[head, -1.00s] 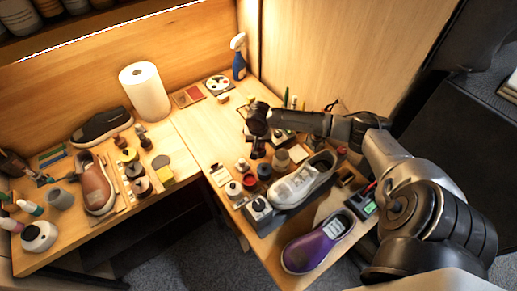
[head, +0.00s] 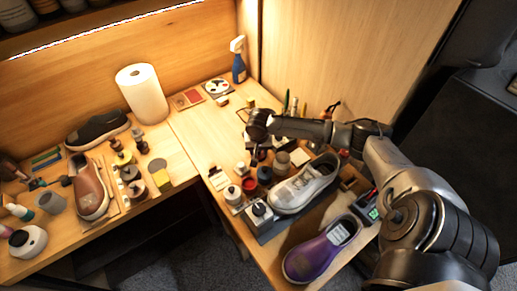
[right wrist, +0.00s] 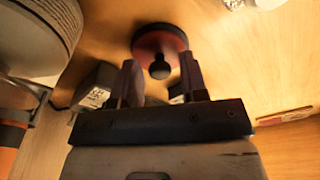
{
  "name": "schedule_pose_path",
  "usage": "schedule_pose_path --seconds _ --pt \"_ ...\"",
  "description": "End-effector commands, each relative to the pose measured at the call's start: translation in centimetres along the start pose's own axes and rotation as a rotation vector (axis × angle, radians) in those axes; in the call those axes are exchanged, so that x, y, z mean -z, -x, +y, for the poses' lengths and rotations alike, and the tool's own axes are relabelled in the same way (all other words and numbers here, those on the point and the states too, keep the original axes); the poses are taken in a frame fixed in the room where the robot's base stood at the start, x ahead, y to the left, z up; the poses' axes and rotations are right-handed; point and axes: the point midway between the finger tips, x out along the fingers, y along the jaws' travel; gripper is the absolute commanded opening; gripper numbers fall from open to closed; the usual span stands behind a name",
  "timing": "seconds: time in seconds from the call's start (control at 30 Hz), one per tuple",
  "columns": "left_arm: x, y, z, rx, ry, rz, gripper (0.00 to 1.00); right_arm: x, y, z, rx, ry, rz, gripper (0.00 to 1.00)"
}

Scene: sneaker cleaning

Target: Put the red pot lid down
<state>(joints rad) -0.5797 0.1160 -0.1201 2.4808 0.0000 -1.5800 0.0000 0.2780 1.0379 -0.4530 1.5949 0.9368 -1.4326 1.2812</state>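The red pot lid (right wrist: 148,38), round with a dark knob, shows in the right wrist view against the light wood table. My right gripper (right wrist: 160,82) has its two dark fingers apart, one on each side of the knob, with a gap to it on both sides. In the head view my right gripper (head: 257,155) points down just behind the small pots. The lid cannot be made out in the head view, where the gripper covers that spot. My left gripper is not in view.
A white-topped jar (head: 233,194), a grey-white sneaker (head: 303,184) and a purple shoe (head: 318,252) crowd the front of the table. Bottles and brushes stand right of the gripper. Bare wood lies behind, toward the paper roll (head: 143,94) and spray bottle (head: 238,62).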

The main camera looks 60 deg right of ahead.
Motion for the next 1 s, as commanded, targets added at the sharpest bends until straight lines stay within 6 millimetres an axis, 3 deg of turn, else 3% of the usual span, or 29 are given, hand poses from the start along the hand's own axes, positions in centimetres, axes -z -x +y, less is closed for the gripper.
schedule_pose_path --seconds 0.37,0.8,1.0 --pt "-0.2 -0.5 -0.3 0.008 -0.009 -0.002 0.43 0.1 0.2 0.0 0.000 0.000 0.002 0.46" --pt "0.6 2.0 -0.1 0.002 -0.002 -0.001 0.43 0.1 8.1 0.0 0.001 0.000 0.002 0.46" --pt "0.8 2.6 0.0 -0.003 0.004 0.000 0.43 0.1 10.8 0.0 0.001 -0.001 0.000 0.46"
